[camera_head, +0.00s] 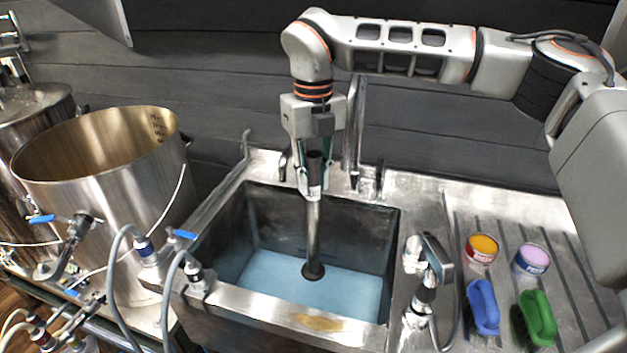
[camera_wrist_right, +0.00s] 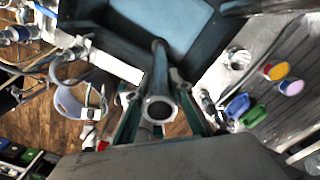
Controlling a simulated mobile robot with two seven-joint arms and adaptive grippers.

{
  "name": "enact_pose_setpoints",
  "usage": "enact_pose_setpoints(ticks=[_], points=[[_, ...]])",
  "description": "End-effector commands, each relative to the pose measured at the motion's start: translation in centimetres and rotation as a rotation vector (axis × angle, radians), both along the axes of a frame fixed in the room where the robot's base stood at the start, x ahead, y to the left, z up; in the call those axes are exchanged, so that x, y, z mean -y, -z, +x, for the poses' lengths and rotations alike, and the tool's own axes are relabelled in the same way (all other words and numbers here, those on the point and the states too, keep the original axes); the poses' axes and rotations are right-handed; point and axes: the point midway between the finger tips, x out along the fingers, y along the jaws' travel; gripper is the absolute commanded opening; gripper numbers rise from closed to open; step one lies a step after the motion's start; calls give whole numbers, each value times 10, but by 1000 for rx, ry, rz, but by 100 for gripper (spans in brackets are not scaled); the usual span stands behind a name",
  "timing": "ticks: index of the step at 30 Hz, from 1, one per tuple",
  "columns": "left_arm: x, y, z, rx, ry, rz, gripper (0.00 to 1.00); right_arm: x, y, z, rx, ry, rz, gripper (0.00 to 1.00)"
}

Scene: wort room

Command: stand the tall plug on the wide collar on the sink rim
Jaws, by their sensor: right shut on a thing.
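The tall plug is a long grey tube (camera_head: 313,235) with a dark upper end and a dark flared foot. My right gripper (camera_head: 315,185) is shut on its upper part and holds it upright inside the sink (camera_head: 372,232). I cannot tell whether the foot touches the blue sink bottom. In the right wrist view, the tube (camera_wrist_right: 158,75) runs away between the fingers of my right gripper (camera_wrist_right: 155,95), its open end towards the camera. A short round metal piece (camera_head: 412,254) on the right sink rim may be the wide collar; I cannot tell surely. My left gripper is not in view.
A metal tap fitting (camera_head: 432,260) stands on the right rim. Yellow (camera_head: 482,248) and lilac (camera_head: 531,259) tubs and blue (camera_head: 482,307) and green (camera_head: 538,317) brushes lie on the drainboard. Hoses with fittings (camera_head: 148,252) stand at left, beside a large steel pot (camera_head: 100,190).

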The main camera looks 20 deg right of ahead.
Motion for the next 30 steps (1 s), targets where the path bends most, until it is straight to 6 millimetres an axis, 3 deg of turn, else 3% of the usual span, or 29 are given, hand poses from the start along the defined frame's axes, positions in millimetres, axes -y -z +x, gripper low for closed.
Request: enact_pose_setpoints(ticks=[1, 13, 30], points=[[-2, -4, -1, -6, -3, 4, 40, 0, -10, 0, 2, 0, 1, 0], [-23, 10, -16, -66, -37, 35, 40, 0, -48, 1, 3, 1, 0, 0], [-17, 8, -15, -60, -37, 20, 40, 0, -97, 0, 3, 0, 0, 0]])
